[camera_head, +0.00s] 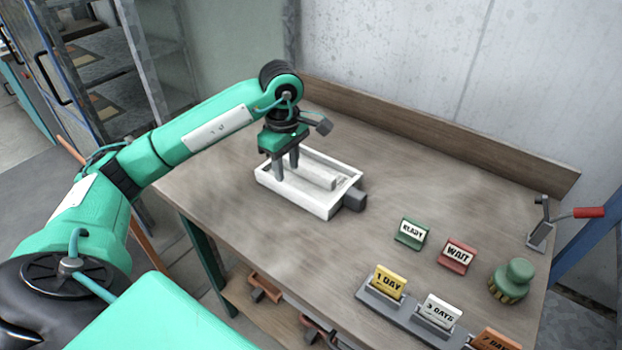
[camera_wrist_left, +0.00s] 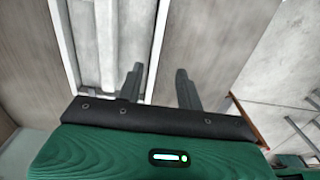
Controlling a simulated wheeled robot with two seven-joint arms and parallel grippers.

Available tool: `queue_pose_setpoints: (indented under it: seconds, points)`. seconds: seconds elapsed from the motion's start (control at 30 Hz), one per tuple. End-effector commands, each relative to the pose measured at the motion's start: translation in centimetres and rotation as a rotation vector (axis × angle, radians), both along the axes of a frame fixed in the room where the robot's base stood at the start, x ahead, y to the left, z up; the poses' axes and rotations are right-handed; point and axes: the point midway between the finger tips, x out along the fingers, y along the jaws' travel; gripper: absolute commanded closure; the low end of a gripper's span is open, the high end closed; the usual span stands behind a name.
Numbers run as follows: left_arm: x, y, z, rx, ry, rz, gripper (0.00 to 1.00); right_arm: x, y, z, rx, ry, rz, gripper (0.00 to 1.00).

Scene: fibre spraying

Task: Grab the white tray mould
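The white tray mould (camera_head: 296,198) lies on the wooden table, a shallow rectangular tray with a raised white bar inside it. My left gripper (camera_head: 286,172) points down over the mould's far left end, its two dark fingers apart. In the left wrist view the mould's white rim (camera_wrist_left: 159,40) runs up between the two spread fingers of the left gripper (camera_wrist_left: 158,88). I see nothing clamped between them. I cannot tell whether a finger touches the mould. My right gripper is not in view.
A dark grey block (camera_head: 354,199) sits against the mould's right corner. Green READY (camera_head: 411,233) and red WAIT (camera_head: 457,256) signs, a grey rack (camera_head: 407,309) of day cards and a green brush (camera_head: 512,280) stand at the right. A red-handled clamp (camera_head: 541,234) is at the edge. A low backboard (camera_head: 430,130) runs behind.

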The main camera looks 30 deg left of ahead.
Motion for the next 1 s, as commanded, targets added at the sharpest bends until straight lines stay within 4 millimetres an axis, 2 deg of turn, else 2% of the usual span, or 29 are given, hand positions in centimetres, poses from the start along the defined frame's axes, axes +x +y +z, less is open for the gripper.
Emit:
queue_pose_setpoints:
  seconds: [0.4,0.63,0.93,0.97,1.0]
  points:
    - [0.4,0.4,-3.4,-0.001,0.004,0.0,0.64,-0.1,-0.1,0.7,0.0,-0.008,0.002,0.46]
    - [0.8,0.7,-6.2,-0.001,0.002,-0.001,0.64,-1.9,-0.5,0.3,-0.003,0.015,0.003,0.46]
    - [0.8,0.7,-6.8,0.0,-0.001,-0.001,0.64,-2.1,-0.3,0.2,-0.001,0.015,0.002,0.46]
    - [0.8,0.7,-6.8,0.0,-0.001,-0.001,0.66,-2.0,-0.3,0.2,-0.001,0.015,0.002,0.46]
    - [0.8,0.7,-6.8,0.0,-0.001,-0.001,0.73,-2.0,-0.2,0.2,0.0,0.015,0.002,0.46]
